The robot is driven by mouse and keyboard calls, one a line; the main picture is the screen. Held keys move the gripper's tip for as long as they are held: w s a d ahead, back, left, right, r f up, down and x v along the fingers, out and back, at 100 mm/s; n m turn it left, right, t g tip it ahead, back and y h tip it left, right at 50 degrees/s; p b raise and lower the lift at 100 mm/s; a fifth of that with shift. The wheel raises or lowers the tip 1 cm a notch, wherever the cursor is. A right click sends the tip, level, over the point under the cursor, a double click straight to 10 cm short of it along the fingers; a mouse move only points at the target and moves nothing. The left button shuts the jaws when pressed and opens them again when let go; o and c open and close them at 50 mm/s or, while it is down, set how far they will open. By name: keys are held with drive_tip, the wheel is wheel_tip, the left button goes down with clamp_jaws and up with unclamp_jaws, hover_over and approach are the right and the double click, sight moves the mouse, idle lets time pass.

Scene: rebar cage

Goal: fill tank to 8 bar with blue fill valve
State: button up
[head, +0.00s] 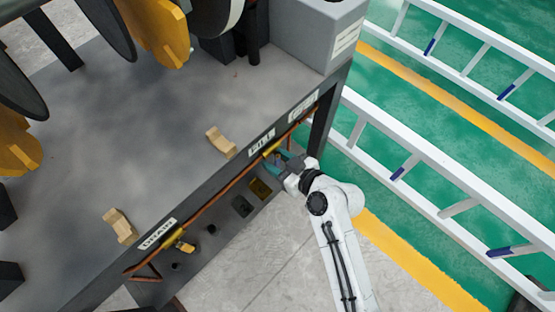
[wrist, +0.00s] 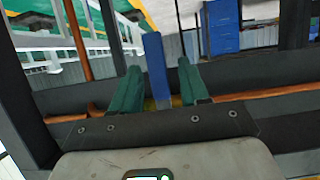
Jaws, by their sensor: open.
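The blue fill valve handle (wrist: 154,62) stands upright between the two green fingers of my gripper (wrist: 158,68) in the wrist view. A gap shows on each side of the handle, and the jaws are open around it. In the head view my gripper (head: 279,160) is at the bench's front edge, just below the FILL label (head: 262,142). The handle is mostly hidden there by the gripper. A copper pipe (head: 218,195) runs along the edge. No pressure reading can be read in either view.
A yellow-handled valve (head: 185,246) sits by the DRAIN label (head: 157,233). Two wooden blocks (head: 220,142) (head: 121,226) lie on the grey benchtop (head: 150,130). A grey box (head: 315,30) stands at its far corner. White ladders (head: 420,175) lie to the right over green floor.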

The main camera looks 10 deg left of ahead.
drive_tip(key=shift+c, duration=0.4)
clamp_jaws()
